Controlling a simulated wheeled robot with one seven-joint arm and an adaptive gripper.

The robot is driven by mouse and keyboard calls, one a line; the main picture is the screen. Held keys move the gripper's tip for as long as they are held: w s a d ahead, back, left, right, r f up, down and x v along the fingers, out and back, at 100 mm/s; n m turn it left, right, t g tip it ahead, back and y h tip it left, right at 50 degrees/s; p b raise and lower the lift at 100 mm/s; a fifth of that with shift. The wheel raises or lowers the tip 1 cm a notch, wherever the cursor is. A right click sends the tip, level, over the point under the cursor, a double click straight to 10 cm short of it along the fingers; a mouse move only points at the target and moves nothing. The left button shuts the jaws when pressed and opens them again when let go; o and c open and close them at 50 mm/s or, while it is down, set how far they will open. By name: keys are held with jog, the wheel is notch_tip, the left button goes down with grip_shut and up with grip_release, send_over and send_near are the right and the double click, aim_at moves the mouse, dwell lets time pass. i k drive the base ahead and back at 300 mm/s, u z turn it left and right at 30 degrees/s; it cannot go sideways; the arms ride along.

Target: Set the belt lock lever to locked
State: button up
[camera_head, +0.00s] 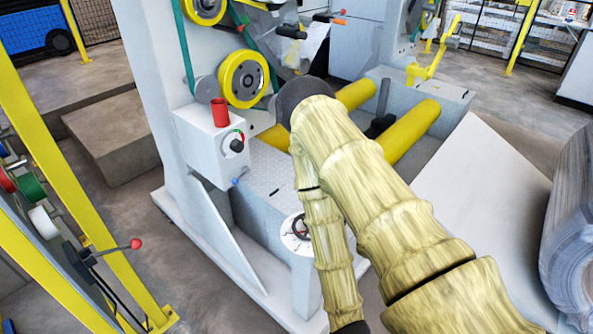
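I cannot tell for sure which part is the belt lock lever. A lever with a black grip (291,32) sticks out at the top of the machine, close to the yellow wheels and the green belt (184,45). A second bar with an orange tip (338,21) lies just right of it. My arm, in a yellowish ribbed cover, crosses the middle and lower right and hides part of the machine. Its thinner section runs down to the bottom edge. My gripper is not visible in this view.
A white control box (210,150) carries a red cylinder (220,112) and a black knob (237,145). A yellow frame (45,150) with a red-ball lever (135,244) is at left. A large grey coil (570,215) is at right.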

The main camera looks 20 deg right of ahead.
aim_at(246, 169)
jog(key=z, duration=2.6)
jog(key=k, duration=1.2)
jog(key=u, duration=2.25)
jog(key=i, duration=0.5)
jog(key=z, duration=0.05)
